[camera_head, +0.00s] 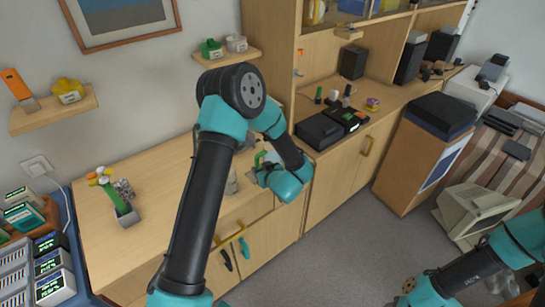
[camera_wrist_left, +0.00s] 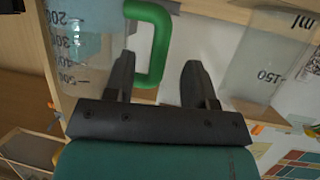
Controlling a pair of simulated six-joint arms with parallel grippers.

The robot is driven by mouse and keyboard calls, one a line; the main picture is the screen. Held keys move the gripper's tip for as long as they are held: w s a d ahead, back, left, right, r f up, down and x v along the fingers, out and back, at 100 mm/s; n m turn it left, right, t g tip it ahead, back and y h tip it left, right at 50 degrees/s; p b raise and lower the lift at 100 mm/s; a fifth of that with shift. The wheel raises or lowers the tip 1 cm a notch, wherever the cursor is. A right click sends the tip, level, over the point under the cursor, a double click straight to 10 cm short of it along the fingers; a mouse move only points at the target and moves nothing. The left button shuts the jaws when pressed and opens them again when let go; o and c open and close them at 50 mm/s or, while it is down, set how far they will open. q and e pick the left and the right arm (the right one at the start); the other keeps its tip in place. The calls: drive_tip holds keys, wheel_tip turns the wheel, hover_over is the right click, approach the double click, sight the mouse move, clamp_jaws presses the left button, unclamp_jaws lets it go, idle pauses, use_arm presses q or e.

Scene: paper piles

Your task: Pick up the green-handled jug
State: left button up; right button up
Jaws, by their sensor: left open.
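The green-handled jug (camera_wrist_left: 85,45) is clear with dark volume marks and shows at the upper left of the left wrist view. Its green handle (camera_wrist_left: 161,45) stands between the two black fingers of my left gripper (camera_wrist_left: 158,70). The fingers are open, with a gap on the right side of the handle. The left finger overlaps the handle's loop; I cannot tell whether it touches. In the head view my left gripper (camera_head: 260,166) is at the wooden cabinet, and my arm hides most of the jug. My right gripper is out of view.
A clear beaker (camera_wrist_left: 265,60) marked 150 stands right of the fingers in the left wrist view.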

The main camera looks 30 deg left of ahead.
sight(258, 166)
use_arm(q)
drive_tip(key=shift+a, duration=0.1)
drive_tip(key=shift+x, duration=2.55)
drive_tip(key=shift+f, duration=0.15)
drive_tip(key=shift+c, duration=0.4)
clamp_jaws()
